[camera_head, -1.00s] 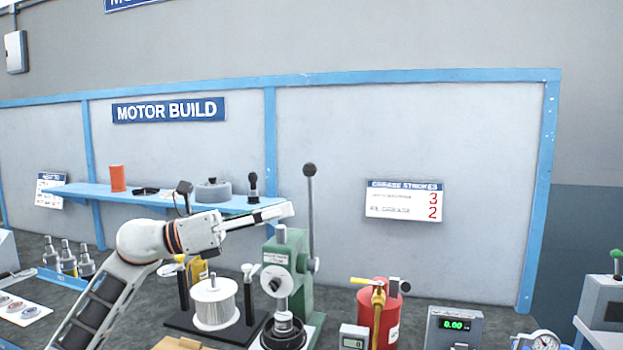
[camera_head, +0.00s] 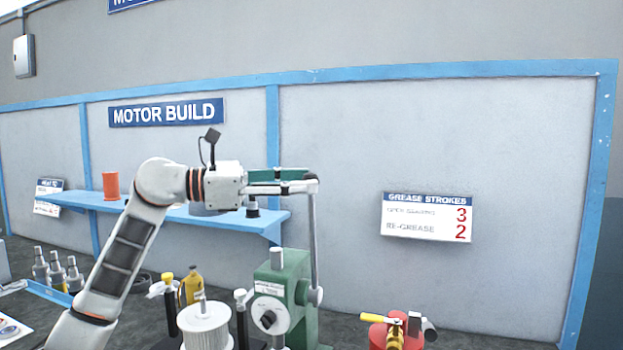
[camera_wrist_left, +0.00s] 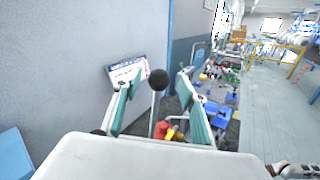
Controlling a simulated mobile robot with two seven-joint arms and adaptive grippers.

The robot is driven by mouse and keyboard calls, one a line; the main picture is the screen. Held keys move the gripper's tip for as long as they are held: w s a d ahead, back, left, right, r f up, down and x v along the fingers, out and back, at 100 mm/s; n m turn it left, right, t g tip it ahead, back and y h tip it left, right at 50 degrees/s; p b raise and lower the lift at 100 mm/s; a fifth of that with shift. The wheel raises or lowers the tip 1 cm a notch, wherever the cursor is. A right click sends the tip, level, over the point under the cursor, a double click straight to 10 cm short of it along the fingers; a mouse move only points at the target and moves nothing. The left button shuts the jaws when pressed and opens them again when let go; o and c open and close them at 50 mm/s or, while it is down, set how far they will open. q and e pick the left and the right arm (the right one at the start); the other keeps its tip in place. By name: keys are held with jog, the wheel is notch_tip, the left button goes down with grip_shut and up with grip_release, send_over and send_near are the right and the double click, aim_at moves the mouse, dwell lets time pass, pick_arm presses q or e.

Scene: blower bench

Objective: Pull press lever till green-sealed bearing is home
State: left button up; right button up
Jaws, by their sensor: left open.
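The green arbor press (camera_head: 297,292) stands on the bench, and its grey lever (camera_head: 313,240) rises nearly upright on its right side. My left gripper (camera_head: 300,181) is at the lever's top, with its fingers hiding the knob in the head view. In the left wrist view, the black ball knob (camera_wrist_left: 158,79) and the lever rod show between the two spread teal-padded fingers, with a gap on each side. The gripper is open. The press's lower part is cut off by the picture's bottom edge, and I cannot see the green-sealed bearing.
A blue shelf (camera_head: 170,212) runs along the wall behind my left arm. A grease strokes sign (camera_head: 428,217) hangs on the wall.

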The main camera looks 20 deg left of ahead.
pick_arm(q)
jog(key=shift+x, duration=1.35)
pick_arm(e)
jog(key=shift+w+r, duration=0.35)
pick_arm(q)
jog(key=shift+w, duration=0.1)
